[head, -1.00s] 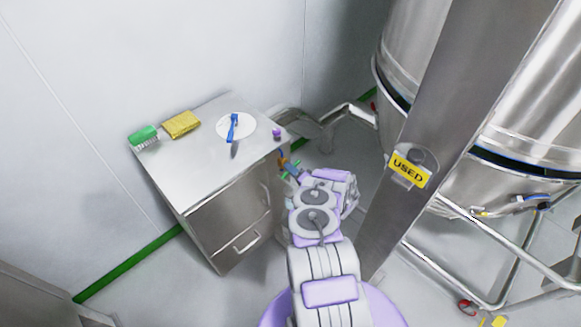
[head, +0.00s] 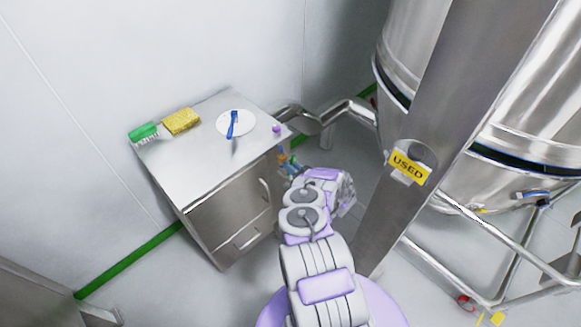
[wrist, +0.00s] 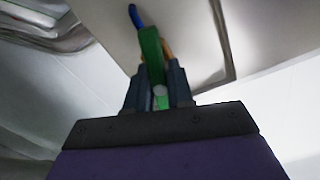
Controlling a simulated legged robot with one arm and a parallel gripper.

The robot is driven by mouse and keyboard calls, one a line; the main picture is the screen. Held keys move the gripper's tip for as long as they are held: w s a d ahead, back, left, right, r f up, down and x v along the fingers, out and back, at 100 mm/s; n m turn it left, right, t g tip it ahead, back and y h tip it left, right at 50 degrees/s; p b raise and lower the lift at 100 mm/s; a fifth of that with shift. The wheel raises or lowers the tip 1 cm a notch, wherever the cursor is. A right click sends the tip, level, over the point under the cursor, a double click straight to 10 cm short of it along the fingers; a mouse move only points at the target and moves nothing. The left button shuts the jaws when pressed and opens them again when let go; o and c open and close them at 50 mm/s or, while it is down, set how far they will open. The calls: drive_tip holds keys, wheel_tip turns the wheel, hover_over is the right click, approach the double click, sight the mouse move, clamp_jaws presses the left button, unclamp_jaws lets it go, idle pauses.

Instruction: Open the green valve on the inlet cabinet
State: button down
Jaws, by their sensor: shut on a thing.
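The steel cabinet (head: 225,175) stands against the wall, with its drawer and door handles facing front. On its right side, small blue and orange parts (head: 282,157) show beside my gripper (head: 292,167). In the wrist view, the green valve handle (wrist: 152,52) is an upright bar between the two dark fingers of my gripper (wrist: 157,88), which is shut on it. An orange part (wrist: 167,46) and a blue part (wrist: 136,16) lie just behind and above it, against the cabinet face (wrist: 195,40). The valve body is mostly hidden.
On the cabinet top lie a green brush (head: 143,131), a yellow sponge (head: 181,121), a white plate (head: 247,124) with a blue-handled utensil (head: 232,124), and a small purple object (head: 276,129). A steel post with a USED tag (head: 408,167) and a large vessel (head: 510,120) stand close right.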

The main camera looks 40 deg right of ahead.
drive_tip(key=shift+d+n, duration=0.1)
drive_tip(key=shift+n, duration=1.6)
drive_tip(key=c, duration=1)
unclamp_jaws()
drive_tip(key=s+d, duration=0.1)
drive_tip(key=s, duration=1.6)
drive_tip(key=shift+s+d+f, duration=0.15)
drive_tip(key=shift+d, duration=0.1)
